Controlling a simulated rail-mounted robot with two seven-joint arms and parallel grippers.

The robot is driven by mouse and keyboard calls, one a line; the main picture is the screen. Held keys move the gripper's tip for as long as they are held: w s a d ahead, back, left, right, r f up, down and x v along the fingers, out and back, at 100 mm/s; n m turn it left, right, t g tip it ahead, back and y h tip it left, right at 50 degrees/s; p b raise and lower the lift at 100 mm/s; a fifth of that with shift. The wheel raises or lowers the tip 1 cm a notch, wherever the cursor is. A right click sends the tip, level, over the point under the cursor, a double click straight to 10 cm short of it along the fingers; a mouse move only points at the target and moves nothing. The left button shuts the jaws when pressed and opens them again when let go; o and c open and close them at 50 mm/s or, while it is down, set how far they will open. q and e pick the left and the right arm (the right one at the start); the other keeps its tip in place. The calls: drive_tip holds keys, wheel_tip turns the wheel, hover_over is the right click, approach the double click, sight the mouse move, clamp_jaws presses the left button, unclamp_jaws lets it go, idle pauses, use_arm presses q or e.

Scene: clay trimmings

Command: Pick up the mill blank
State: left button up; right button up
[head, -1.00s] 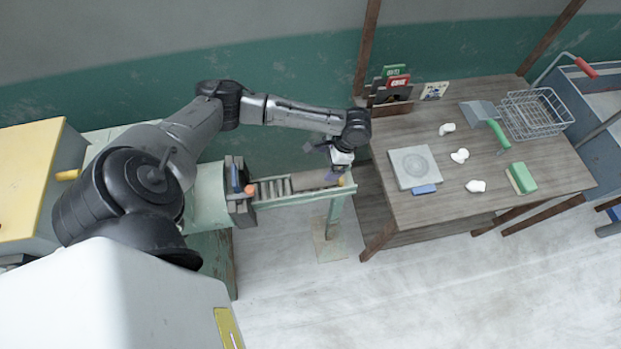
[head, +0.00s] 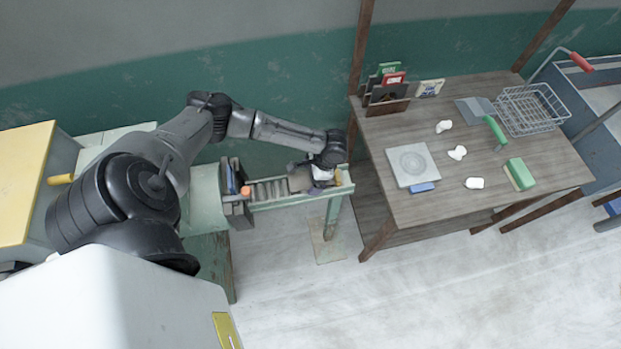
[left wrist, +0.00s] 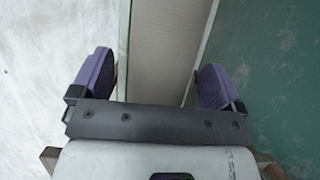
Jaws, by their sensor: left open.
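The mill blank looks to be the grey-brown block (head: 299,182) lying on the green roller stand, at its right end. My left gripper (head: 318,182) is over the right part of this block and hides that part in the head view. In the left wrist view the block's pale, flat top (left wrist: 160,50) runs between the two purple fingers. The left gripper (left wrist: 157,82) is open, with a finger on each side of the block. Gaps show between fingers and block, so I see no grip. My right gripper is not in view.
The roller stand (head: 270,204) has green side rails, with a dark clamp-like part (head: 236,197) at its left. A wooden table (head: 440,205) stands to the right, holding a grey slab (head: 412,165), white lumps and a wire basket (head: 530,112). Open floor lies in front.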

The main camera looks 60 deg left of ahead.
use_arm(q)
drive_tip(key=shift+c, duration=0.2)
drive_tip(key=c, duration=1.3)
